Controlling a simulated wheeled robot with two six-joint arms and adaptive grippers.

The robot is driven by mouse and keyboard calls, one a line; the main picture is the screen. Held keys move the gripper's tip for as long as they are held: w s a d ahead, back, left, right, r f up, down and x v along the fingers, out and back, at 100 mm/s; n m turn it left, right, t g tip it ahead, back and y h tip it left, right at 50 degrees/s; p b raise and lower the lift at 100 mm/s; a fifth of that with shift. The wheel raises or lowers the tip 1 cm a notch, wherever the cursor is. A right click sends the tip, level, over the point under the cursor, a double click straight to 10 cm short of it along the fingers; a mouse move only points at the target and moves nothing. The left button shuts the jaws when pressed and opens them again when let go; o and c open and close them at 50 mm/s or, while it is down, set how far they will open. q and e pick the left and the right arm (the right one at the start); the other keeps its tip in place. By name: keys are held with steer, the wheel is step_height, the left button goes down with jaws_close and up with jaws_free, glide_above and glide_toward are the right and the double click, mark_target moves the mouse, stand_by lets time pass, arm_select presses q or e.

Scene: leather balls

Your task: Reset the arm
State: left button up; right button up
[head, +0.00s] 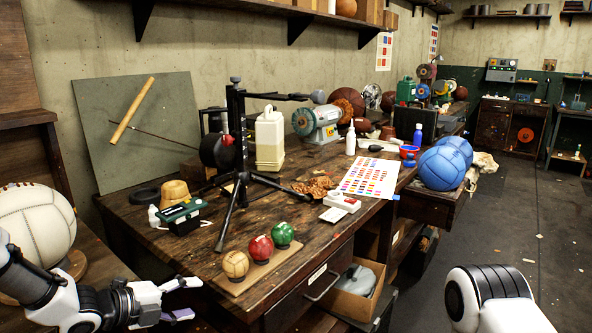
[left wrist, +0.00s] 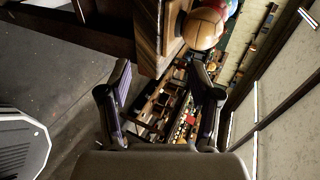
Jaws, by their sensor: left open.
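My left gripper (head: 188,299) is open and empty in the head view, in front of the workbench's near left edge. Its two fingers also show spread apart in the left wrist view (left wrist: 161,78), with nothing between them. A wooden board (head: 229,286) on the bench holds a tan ball (head: 235,265), a red ball (head: 261,247) and a green ball (head: 283,234), to the right of the gripper and apart from it. In the left wrist view the tan ball (left wrist: 203,28) is near the top. Part of my right arm shows at the bottom right; its gripper is out of view.
A large cream ball (head: 36,222) is at the left, beside my arm. Open floor (head: 510,230) lies to the right.

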arm_select(q)
steer(key=s+d+f+n+g+y+p, duration=0.25)
steer(key=s+f+n, duration=0.25)
steer(key=s+f, duration=0.55)
steer(key=s+d+f+n+g+y+p, duration=0.15)
steer(key=s+f+n+g, duration=0.35)
steer(key=s+f, duration=0.55)
steer(key=s+a+f+n+g+y, duration=0.1)
steer(key=s+a+f+n+y, duration=0.1)
steer(key=s+n, duration=0.5)
steer(key=s+a+f+n+g+y, duration=0.1)
steer(key=s+a+f+n+y, duration=0.1)
steer(key=s+n, duration=0.4)
steer(key=a+n+y+p, duration=0.1)
steer(key=a+n, duration=0.1)
steer(key=n, duration=0.1)
steer(key=shift+s+a+n, duration=0.3)
steer(key=shift+s+n, duration=0.1)
